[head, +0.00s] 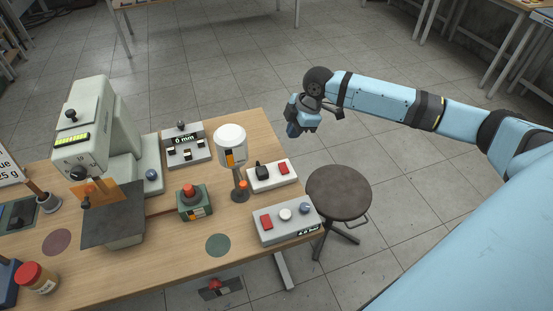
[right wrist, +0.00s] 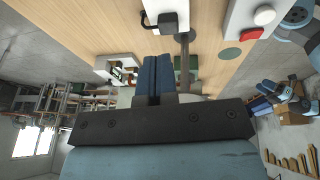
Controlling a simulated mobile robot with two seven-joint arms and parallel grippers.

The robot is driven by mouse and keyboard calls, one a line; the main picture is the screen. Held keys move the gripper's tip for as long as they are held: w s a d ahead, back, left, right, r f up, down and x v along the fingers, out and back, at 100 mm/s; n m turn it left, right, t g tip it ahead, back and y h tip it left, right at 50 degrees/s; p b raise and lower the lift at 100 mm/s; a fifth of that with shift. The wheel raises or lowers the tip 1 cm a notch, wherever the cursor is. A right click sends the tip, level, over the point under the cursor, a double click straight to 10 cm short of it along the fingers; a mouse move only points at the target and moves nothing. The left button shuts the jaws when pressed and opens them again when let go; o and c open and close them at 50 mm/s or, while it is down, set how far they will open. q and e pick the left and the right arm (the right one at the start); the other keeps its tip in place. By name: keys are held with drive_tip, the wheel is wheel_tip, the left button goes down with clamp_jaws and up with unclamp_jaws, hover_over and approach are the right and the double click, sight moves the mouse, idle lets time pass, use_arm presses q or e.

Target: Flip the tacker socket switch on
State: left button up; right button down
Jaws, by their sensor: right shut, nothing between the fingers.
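A white socket block (head: 272,176) with a black plug (head: 262,173) and a red rocker switch (head: 283,168) sits near the table's right edge. In the right wrist view the socket block (right wrist: 151,8) and plug (right wrist: 168,22) show at the top edge; its red switch is not visible there. I cannot tell which way the rocker is tipped. My right gripper (head: 292,130) is shut and empty, beyond the table's right edge and apart from the socket. Its blue fingers are together in the right wrist view (right wrist: 156,62). My left gripper is not in view.
A grey control box (head: 287,224) with a red switch and knobs stands nearer than the socket. A white-topped post (head: 230,140) rises just left of the socket. A grey machine (head: 85,120) stands left. A round stool (head: 338,193) stands beside the table.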

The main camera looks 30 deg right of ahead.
sight(280, 163)
drive_tip(key=x, duration=0.8)
drive_tip(key=d+x, duration=0.1)
drive_tip(key=x, duration=0.4)
drive_tip(key=shift+w+f+p, duration=0.1)
drive_tip(key=shift+w+p, duration=0.1)
drive_tip(key=shift+p, duration=0.1)
drive_tip(key=shift+w+f, duration=0.15)
drive_tip(key=shift+f, duration=0.25)
drive_tip(key=shift+w+d+f+g, duration=0.15)
drive_tip(key=shift+w+f+g, duration=0.15)
drive_tip(key=shift+f+g, duration=0.15)
drive_tip(key=shift+r, duration=0.1)
drive_tip(key=shift+s+r+p, duration=0.3)
drive_tip(key=shift+s+p, duration=0.3)
drive_tip(key=shift+p, duration=0.15)
drive_tip(key=shift+s+f, duration=0.1)
drive_tip(key=shift+s, duration=0.1)
